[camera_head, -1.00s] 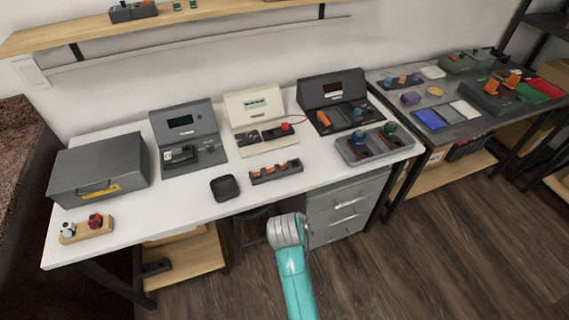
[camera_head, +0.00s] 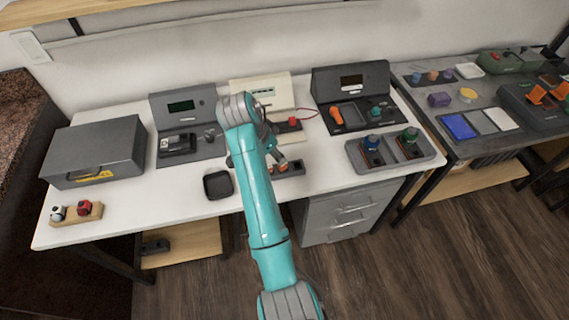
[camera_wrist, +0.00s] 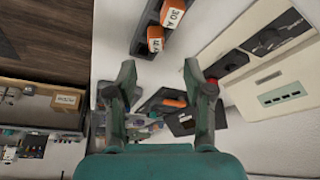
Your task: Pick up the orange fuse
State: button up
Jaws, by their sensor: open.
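Two orange fuses with white labels, one marked 30 A (camera_wrist: 173,13) and one beside it (camera_wrist: 155,39), sit in a dark rack (camera_wrist: 143,33) at the top of the wrist view. In the head view the dark rack (camera_head: 294,170) stands on the white table, partly hidden behind my arm. My gripper (camera_wrist: 159,70) is open and empty, its two fingers apart. The fuses lie beyond its fingertips in the wrist view, not between them. In the head view my gripper (camera_head: 277,158) is close to the rack, partly hidden by my arm.
A cream device (camera_head: 262,90) with a red knob (camera_head: 293,121) stands behind the rack. A black square tray (camera_head: 218,184) is left of it. A grey tray (camera_head: 430,155) with blue-topped and green-topped parts is right. A grey device with an orange handle (camera_head: 337,117) stands behind that.

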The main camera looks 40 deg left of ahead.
aim_at(283, 167)
jog(key=shift+d+x, duration=0.1)
jog(key=shift+x, duration=1.7)
jog(key=shift+d+x, duration=0.15)
jog(key=shift+x, duration=1.6)
jog(key=shift+s, duration=0.1)
grip_shut()
